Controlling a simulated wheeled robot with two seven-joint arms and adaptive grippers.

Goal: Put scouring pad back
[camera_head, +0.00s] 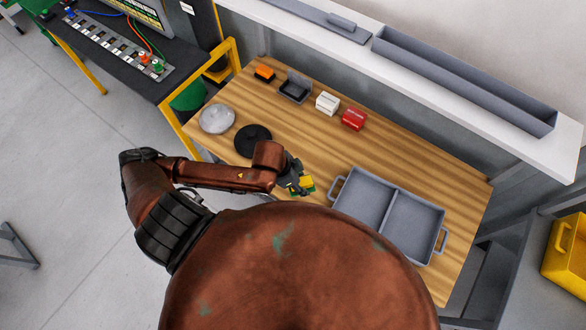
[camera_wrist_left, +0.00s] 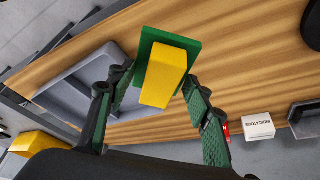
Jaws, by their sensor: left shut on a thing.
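The scouring pad, a yellow block with a green layer, shows at the wooden table's near side in the head view (camera_head: 305,182). In the left wrist view the pad (camera_wrist_left: 165,75) lies between the two green-padded fingers of my left gripper (camera_wrist_left: 158,84). My left gripper (camera_head: 296,180) is shut on it, left of the grey two-compartment tray. Whether the pad touches the table is hard to tell. My right gripper is not in view.
The grey tray (camera_head: 388,190) stands on the table's right half. A black disc (camera_head: 253,139), a grey round lid (camera_head: 217,119), an orange block (camera_head: 264,73), a small dark holder (camera_head: 295,88), a white box (camera_head: 327,102) and a red box (camera_head: 353,118) stand farther back. Bare wood (camera_head: 420,155) lies behind the tray.

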